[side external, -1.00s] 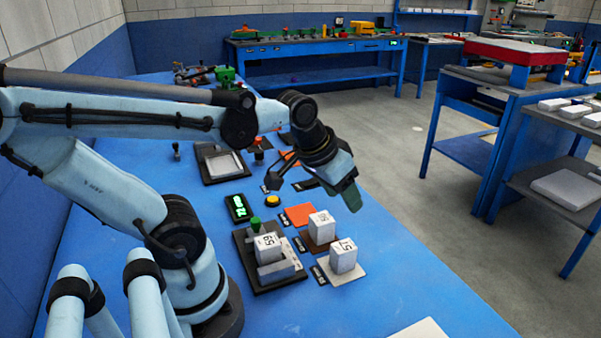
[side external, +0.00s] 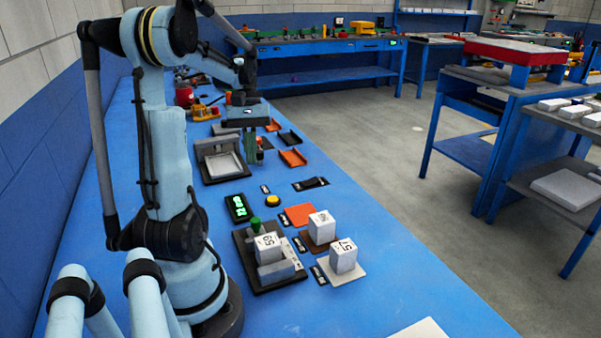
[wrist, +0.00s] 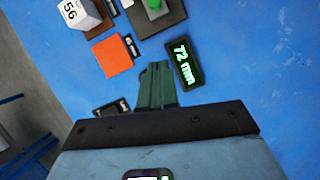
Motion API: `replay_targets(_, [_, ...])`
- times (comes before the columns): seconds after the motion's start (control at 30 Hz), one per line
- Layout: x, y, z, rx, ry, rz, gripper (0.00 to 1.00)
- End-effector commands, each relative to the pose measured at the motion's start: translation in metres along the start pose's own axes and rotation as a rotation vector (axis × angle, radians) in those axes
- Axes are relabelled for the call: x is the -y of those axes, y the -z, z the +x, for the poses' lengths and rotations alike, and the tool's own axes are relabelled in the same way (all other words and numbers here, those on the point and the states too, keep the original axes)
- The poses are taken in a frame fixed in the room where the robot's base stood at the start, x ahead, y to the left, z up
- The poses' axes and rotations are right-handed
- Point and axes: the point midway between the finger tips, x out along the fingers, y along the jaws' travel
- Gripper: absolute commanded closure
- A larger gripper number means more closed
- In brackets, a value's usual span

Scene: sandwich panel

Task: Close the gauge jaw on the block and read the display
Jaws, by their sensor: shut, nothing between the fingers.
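The gauge (side external: 291,283) is a dark fixture with a green knob (side external: 256,225); a numbered white block (side external: 269,246) stands in it. Whether the jaw touches this block is too small to tell. The black display (side external: 238,208) lies beyond the gauge; in the wrist view the display (wrist: 188,63) reads 72 mm in green. The knob (wrist: 154,4) shows at the top edge there. My gripper (side external: 251,160) is well beyond the gauge and display, fingers pointing down. Its green fingers (wrist: 155,68) are shut and empty.
A block marked 56 (wrist: 76,12) is on a brown pad beside an orange pad (side external: 300,214). Another block (side external: 343,255) is on a white pad. A yellow button (side external: 273,200) is beside the display. A grey-plated fixture (side external: 222,166) and orange trays (side external: 293,158) are near my gripper.

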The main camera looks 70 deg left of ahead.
Motion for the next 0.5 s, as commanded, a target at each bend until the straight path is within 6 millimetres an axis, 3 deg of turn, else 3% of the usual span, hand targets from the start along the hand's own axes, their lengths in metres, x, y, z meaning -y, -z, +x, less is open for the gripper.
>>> replay_targets(0.5, [-0.001,0.0,0.075,-0.002,0.0,0.004,1.0])
